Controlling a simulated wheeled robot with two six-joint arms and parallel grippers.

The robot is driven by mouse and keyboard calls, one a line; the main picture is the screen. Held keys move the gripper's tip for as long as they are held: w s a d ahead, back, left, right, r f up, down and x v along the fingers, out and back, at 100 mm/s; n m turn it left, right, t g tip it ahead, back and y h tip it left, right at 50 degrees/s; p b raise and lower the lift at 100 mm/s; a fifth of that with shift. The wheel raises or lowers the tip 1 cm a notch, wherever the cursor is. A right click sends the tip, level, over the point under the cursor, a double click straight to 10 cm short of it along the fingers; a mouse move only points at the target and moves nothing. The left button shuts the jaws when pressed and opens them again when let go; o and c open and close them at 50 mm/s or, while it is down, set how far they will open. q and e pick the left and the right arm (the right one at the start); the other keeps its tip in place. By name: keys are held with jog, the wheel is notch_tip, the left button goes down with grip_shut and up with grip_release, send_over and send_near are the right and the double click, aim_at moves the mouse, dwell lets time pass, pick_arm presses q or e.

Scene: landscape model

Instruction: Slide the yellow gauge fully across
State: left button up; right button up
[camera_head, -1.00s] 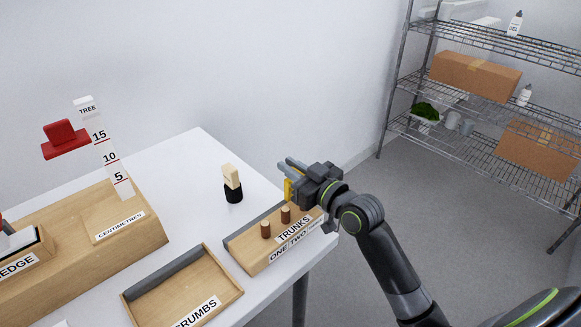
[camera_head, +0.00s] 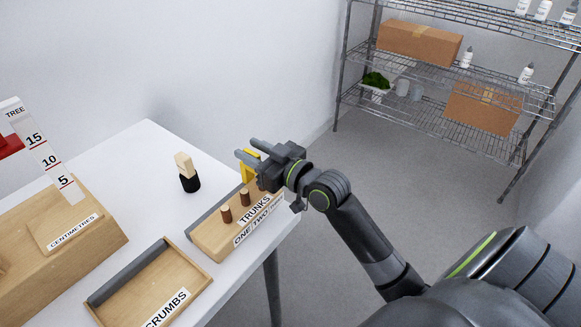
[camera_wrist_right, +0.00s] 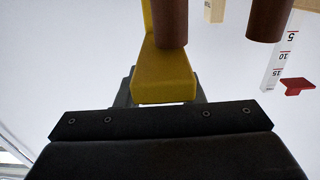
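The yellow gauge (camera_head: 250,161) stands at the far end of the wooden trunks block (camera_head: 212,235), past two brown trunk pegs (camera_head: 226,214). In the right wrist view the gauge (camera_wrist_right: 166,75) shows as a yellow wedge near the middle, close in front of my gripper, with the brown pegs (camera_wrist_right: 172,22) hanging into view from the top. My right gripper (camera_head: 250,149) is at the gauge, its two grey fingers apart and level. The gauge lies beside or between the fingers; whether they touch it is unclear. The gripper partly hides it. My left gripper is not in view.
A beige-topped black-based piece (camera_head: 188,172) stands on the white table (camera_head: 150,155) behind the block. An open wooden crumbs tray (camera_head: 200,272) lies in front. The tree centimetre scale (camera_head: 45,155) is at the left. A wire shelf (camera_head: 425,75) stands beyond the table.

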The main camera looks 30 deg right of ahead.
jog(key=p+v, duration=0.2)
jog(key=v, duration=1.3)
jog(key=shift+s, duration=0.25)
jog(key=shift+d, duration=0.15)
